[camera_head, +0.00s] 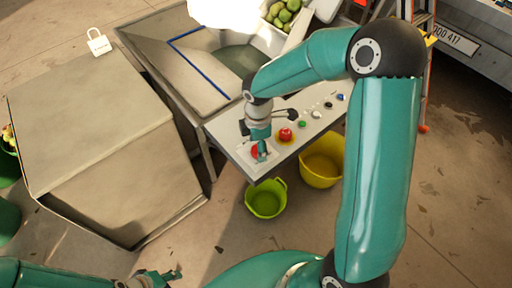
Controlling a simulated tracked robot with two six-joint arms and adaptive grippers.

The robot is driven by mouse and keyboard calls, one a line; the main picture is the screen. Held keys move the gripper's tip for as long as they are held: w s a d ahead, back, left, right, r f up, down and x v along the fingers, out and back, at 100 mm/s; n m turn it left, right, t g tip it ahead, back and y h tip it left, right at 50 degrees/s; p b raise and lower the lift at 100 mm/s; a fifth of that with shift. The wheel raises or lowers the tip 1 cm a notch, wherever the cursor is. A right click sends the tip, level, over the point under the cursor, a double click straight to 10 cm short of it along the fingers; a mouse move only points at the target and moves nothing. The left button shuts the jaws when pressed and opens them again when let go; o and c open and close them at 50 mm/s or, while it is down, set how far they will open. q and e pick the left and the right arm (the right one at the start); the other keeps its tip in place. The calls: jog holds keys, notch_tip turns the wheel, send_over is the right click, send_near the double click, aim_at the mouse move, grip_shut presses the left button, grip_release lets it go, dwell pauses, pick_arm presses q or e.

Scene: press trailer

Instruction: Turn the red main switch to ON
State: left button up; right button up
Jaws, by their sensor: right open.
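The red main switch (254,152) sits at the near left end of the grey control panel (233,146), on a pale plate. My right gripper (262,153) is open and points down over the switch, hiding part of it. I cannot tell whether the fingers touch the switch, and the knob's angle is not clear. My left gripper (165,276) is low at the bottom left, far from the panel, and its jaws are too small to read.
A red mushroom button (285,134) on yellow stands beside the switch, followed by a green button (302,124) and several small knobs. A green bucket (266,202) and a yellow bucket (322,163) stand below. A large metal box (95,120) is left.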

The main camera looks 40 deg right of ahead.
jog(key=shift+f, duration=0.45)
